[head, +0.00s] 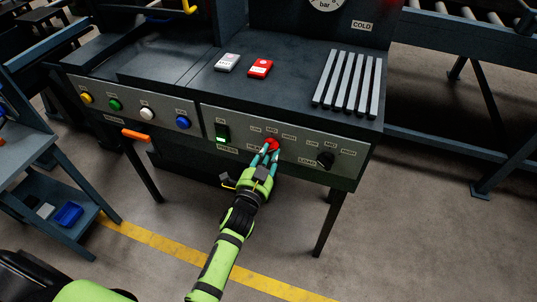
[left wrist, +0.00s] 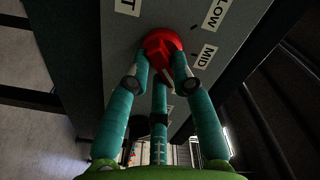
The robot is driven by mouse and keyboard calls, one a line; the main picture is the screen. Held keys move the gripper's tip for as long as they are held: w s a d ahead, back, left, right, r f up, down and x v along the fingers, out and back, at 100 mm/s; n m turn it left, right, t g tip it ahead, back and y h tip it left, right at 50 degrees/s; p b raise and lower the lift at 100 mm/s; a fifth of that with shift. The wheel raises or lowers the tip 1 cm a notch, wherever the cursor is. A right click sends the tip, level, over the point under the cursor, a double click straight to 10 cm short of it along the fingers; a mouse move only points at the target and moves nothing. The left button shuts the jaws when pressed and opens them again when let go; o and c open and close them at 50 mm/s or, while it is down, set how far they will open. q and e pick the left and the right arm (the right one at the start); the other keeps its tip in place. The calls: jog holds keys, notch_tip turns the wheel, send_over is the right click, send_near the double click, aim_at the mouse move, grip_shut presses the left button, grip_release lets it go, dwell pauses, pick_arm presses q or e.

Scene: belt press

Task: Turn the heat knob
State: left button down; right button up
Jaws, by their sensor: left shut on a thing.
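The red knob (head: 272,144) sits on the grey front panel of the press, in the panel's right section. It also shows in the left wrist view (left wrist: 160,40), with labels reading LOW and MID beside it. My left gripper (head: 268,152) reaches up to it from below, its teal fingers closed around the knob. In the left wrist view the fingers of the gripper (left wrist: 160,62) touch the red knob from several sides. The knob's pointer is hard to make out. My right gripper is not in view.
A black knob (head: 326,159) marked LOAD is to the right. A red box (head: 260,68) and a white box (head: 227,63) lie on top.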

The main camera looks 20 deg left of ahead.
pick_arm(q)
jog(key=n+p, duration=0.1)
jog(key=n, duration=0.3)
jog(key=shift+r+n+p, duration=0.2)
jog(key=shift+n+p, duration=0.1)
jog(key=shift+p, duration=0.05)
jog(key=n, duration=0.2)
jog(key=n+p, duration=0.1)
jog(key=n, duration=0.2)
jog(key=shift+a+r+n, duration=0.15)
jog(key=shift+n, duration=0.15)
jog(key=n+p, duration=0.1)
jog(key=n, duration=0.3)
jog(key=shift+a, duration=0.1)
jog(key=shift+a+n, duration=0.15)
jog(key=shift+n, duration=2.55)
jog(key=c, duration=1.1)
grip_release()
jog(key=shift+o, duration=0.2)
